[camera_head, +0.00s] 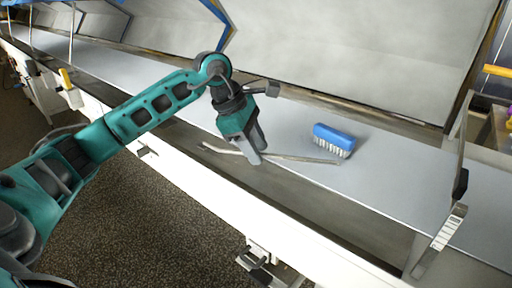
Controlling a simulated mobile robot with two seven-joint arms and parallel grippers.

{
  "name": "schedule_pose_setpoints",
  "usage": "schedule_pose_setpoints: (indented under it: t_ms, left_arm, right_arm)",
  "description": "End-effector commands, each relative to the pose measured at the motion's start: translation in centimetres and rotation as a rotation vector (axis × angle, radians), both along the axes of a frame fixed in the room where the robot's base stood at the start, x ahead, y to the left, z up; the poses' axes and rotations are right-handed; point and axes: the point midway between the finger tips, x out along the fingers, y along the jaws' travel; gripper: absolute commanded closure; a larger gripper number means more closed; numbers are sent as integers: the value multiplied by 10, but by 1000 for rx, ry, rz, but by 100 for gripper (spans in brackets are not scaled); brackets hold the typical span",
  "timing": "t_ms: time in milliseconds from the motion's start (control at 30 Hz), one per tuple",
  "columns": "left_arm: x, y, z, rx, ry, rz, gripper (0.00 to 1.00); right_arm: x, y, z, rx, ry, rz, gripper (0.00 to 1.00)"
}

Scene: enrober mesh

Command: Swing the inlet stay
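A thin, slightly bent grey bar (300,158), which may be the inlet stay, runs along the near part of the long grey surface. My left gripper (259,157) points down at the bar, with its fingertips over the bar's middle. The fingers hide part of the bar, and I cannot tell whether they are closed on it. My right gripper is not in view.
A blue brush (334,140) with pale bristles lies on the grey surface (400,185), just right of the gripper and close to the bar's right end. An upright metal frame (448,228) with a black part stands at the right. Large grey panels (370,55) rise behind.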

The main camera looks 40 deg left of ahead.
Motion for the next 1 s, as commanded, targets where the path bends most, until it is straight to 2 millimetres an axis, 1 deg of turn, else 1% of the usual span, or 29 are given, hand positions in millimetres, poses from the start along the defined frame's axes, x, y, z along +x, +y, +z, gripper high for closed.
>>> schedule_pose_setpoints:
  t_ms: [100, 300, 367, 700, 1000]
  left_arm:
    - [1, -1, -3, 0, 1, 0, 62]
    - [1, -1, -3, 0, 1, 0, 62]
    - [1, -1, -3, 0, 1, 0, 67]
    - [1, -1, -3, 0, 1, 0, 99]
    - [1, -1, -3, 0, 1, 0, 100]
  right_arm:
    - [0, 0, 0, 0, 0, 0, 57]
    - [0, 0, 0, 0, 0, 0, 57]
    - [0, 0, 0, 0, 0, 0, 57]
    - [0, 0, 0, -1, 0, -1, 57]
    - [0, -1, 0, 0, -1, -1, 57]
